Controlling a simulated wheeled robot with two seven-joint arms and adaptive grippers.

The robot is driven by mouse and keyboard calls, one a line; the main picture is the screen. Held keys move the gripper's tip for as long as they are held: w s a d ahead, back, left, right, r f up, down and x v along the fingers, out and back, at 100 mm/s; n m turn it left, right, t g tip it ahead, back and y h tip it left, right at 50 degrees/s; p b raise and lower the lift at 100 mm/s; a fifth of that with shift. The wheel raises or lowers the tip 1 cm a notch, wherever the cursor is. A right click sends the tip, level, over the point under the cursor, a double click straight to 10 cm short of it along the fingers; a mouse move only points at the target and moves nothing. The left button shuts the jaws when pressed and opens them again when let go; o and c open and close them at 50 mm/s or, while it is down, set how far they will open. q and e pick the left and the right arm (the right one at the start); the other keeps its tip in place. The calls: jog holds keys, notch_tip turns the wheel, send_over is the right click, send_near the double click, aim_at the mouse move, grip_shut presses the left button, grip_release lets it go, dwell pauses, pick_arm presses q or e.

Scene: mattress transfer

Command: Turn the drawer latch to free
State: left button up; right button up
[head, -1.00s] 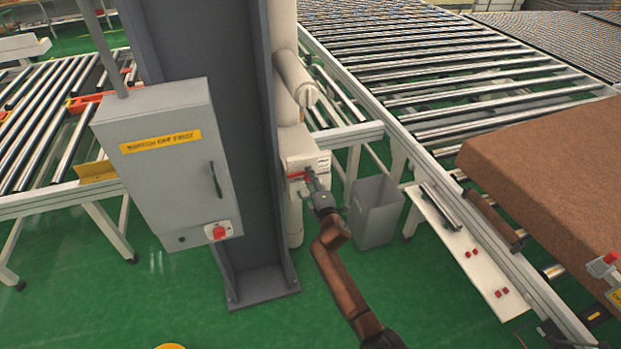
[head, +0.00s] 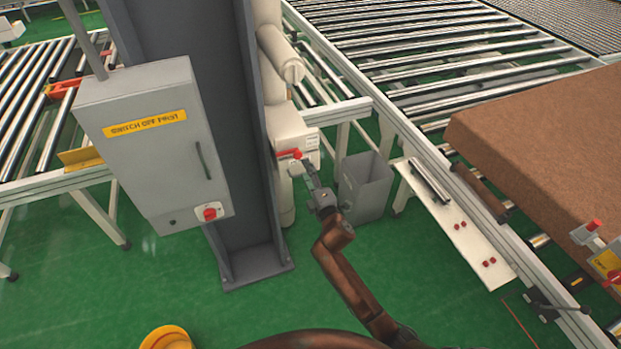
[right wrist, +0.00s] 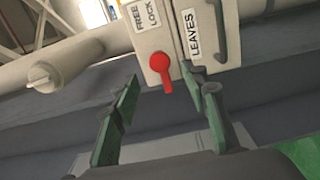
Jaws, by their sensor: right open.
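The red drawer latch (head: 288,154) is a short lever on the white box beside the grey column. In the head view it points left, about level. In the right wrist view the latch (right wrist: 161,70) has a round hub and a short handle pointing down the picture, beside a FREE/LOCK label (right wrist: 145,14). The drawer front (right wrist: 205,32) marked LEAVES is to its right. My right gripper (head: 303,168) is open, just below and right of the latch in the head view. In the wrist view its green-padded fingers (right wrist: 163,90) stand either side of the handle, seemingly without touching. My left gripper is out of view.
A grey switch cabinet (head: 150,150) hangs on the column (head: 190,60) left of the latch. A grey bin (head: 366,188) stands right of my gripper. Roller conveyors (head: 450,50) and a brown mattress (head: 550,130) lie further right. Green floor is open in front.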

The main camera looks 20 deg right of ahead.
jog(key=s, duration=0.2)
jog(key=shift+s+d, duration=0.15)
jog(key=shift+s, duration=0.25)
